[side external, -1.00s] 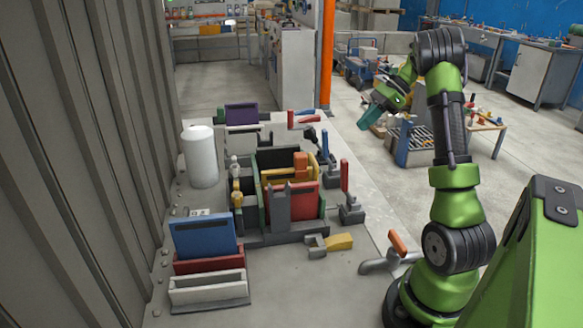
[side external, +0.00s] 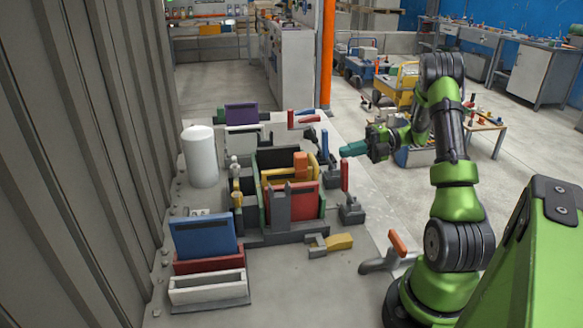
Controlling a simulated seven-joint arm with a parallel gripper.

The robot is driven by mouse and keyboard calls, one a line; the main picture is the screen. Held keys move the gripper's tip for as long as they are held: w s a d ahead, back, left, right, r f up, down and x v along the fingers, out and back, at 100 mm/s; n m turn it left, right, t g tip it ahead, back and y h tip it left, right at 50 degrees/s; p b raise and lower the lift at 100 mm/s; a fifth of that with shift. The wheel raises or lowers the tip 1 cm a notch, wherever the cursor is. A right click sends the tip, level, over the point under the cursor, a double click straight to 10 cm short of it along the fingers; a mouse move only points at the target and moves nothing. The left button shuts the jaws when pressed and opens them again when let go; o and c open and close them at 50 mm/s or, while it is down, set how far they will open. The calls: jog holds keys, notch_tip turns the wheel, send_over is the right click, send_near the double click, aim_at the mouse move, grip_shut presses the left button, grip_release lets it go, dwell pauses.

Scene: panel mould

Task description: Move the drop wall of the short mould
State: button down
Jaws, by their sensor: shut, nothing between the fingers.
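The mould assembly stands in the middle of the table, with a dark frame (side external: 292,238), a red panel (side external: 306,202) at its front and a yellow panel (side external: 275,176) behind that. Green strips edge its sides. An orange block (side external: 301,164) sits upright at the yellow panel. I cannot tell which panel is the drop wall of the short mould. My gripper (side external: 343,151) has teal fingers, shut and empty. It points left, in the air at the right side of the mould, close to a blue-handled clamp (side external: 325,147) in the picture; I cannot tell whether they touch.
A red-handled clamp (side external: 345,177) stands right of the mould. A yellow-handled clamp (side external: 338,243) lies low in front. A white cylinder (side external: 201,157) stands at left. A rack holds a blue panel (side external: 204,237) front left; a purple panel (side external: 241,115) stands behind. An orange-handled clamp (side external: 398,243) is front right.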

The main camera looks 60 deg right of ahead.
jog(key=x, duration=0.6)
jog(key=shift+w+a, duration=0.15)
